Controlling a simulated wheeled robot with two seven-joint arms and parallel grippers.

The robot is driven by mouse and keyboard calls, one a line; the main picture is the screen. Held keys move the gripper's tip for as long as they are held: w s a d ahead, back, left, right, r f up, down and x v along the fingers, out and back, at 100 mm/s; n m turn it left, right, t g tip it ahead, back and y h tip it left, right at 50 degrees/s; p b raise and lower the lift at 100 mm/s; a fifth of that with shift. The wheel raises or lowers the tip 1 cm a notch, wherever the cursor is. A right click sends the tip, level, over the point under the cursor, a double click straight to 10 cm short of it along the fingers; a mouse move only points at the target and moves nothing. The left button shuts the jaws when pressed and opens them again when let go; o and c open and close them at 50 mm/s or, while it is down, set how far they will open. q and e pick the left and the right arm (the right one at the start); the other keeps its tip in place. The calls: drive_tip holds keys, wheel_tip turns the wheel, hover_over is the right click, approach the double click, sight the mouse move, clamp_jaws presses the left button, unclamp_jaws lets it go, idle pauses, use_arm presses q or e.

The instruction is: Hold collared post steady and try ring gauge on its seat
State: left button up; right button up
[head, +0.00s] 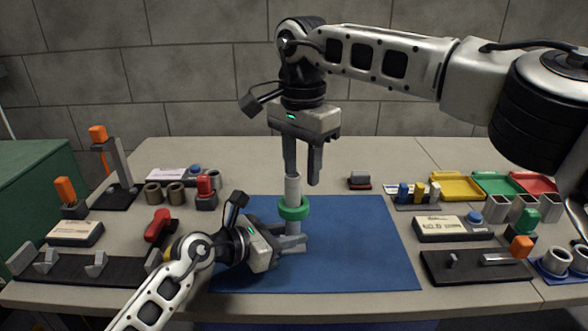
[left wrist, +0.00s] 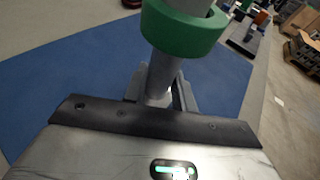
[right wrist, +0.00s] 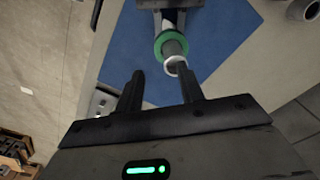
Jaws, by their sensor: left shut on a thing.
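The grey post (head: 293,187) stands upright on the blue mat. A green ring (head: 293,210) encircles the post partway up; it also shows large in the left wrist view (left wrist: 184,30). I cannot tell whether the ring touches a collar beneath it. My left gripper (head: 293,243) is shut on the post below the ring, and its fingers show on either side of the post in the left wrist view. My right gripper (head: 302,180) is open and empty, pointing down by the post's top. In the right wrist view the post's pale end (right wrist: 175,66) lies near the right fingertip.
The blue mat (head: 365,250) is mostly clear. Orange-topped stands, brown cylinders and a red-handled thing (head: 158,225) are at the left. Yellow (head: 457,186), green and red trays, grey cups and a black board (head: 475,267) are at the right.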

wheel_tip(320, 180, up, 12)
idle(0.6)
idle(1.0)
use_arm(q)
drive_tip(key=o, duration=0.8)
drive_tip(key=shift+o, duration=0.2)
drive_tip(key=shift+a, duration=0.1)
